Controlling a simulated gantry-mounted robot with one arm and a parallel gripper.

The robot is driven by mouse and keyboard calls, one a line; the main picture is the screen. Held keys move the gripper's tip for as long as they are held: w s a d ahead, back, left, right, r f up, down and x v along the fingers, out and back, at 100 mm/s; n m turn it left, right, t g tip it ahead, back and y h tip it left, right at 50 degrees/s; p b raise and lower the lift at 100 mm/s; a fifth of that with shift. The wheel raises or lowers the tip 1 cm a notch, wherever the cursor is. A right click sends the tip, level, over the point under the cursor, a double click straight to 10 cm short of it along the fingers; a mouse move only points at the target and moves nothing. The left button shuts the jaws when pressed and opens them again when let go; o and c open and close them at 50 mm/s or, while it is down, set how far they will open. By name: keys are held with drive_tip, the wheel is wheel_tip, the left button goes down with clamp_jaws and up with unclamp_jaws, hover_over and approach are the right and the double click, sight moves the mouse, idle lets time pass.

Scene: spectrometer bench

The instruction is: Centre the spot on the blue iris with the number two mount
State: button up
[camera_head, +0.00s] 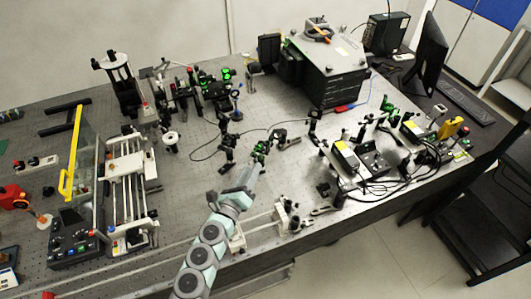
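My arm reaches in from the bottom centre. My gripper (256,160) is at the middle of the bench, right at a small dark mount with green parts (263,148). The fingers are too small to tell whether they are open, shut or touching it. I cannot read any number on this mount. A post-mounted part with a bluish tint (237,115) stands farther back and left, and may be the blue iris. Another dark post mount (227,147) stands left of my gripper. No light spot can be made out on any of them.
A large dark box (335,75) stands at the back right. Cables and small boxes (375,158) crowd the right side. A rail assembly (126,185) and a yellow-handled panel (72,155) are at left. Bare bench (195,180) lies left of my gripper.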

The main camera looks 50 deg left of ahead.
sight(262, 151)
drive_tip(key=shift+p+x, duration=0.35)
drive_tip(key=shift+x, duration=3.8)
drive_tip(key=shift+d, duration=0.15)
drive_tip(key=shift+c, duration=0.2)
clamp_jaws()
